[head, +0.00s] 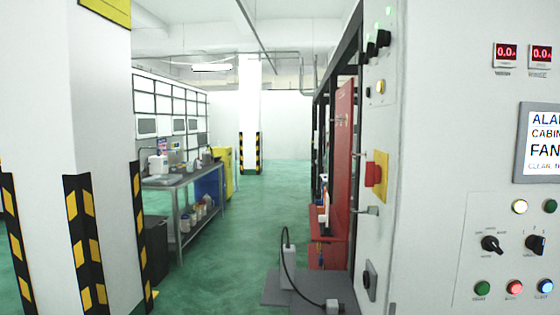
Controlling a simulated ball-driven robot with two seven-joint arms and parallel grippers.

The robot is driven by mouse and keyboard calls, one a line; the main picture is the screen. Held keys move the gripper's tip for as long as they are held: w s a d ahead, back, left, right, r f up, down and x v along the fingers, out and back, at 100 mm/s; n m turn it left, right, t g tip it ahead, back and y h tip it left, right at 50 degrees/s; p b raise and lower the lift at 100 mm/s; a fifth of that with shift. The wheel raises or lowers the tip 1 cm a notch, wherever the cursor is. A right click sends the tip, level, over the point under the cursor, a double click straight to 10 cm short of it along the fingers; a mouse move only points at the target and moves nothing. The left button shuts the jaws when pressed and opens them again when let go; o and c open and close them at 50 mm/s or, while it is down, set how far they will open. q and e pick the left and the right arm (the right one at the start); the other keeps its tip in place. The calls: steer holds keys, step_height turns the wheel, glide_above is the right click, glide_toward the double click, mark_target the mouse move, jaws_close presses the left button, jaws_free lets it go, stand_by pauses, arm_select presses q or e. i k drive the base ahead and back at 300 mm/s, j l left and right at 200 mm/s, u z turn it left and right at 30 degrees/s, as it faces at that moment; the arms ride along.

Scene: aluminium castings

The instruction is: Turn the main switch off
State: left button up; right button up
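A red handle (373,174) on a yellow plate (382,180) sits on the narrow side face of the light grey cabinet (430,150); it looks like the main switch. I see it from a steep angle and cannot tell its position. On the front face are two black rotary knobs, the left knob (491,244) and the right knob (536,244). Green (482,287), red (515,287) and blue (545,286) buttons sit below them. Neither of my grippers is in view.
A metal lever handle (367,210) sticks out below the switch. A grey box with a black cable (287,267) stands on a dark floor plate. A striped pillar (85,245) stands left, a workbench (180,180) behind it. Green floor (225,270) is clear between.

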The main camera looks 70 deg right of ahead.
mark_target(373, 173)
steer(key=l+u, duration=0.2)
steer(key=u, duration=0.25)
steer(key=l+u, duration=0.25)
steer(key=u, duration=0.2)
steer(key=i+l+z, duration=0.1)
steer(key=l+z, duration=0.3)
steer(key=i+l+z, duration=0.1)
steer(key=z, duration=1.65)
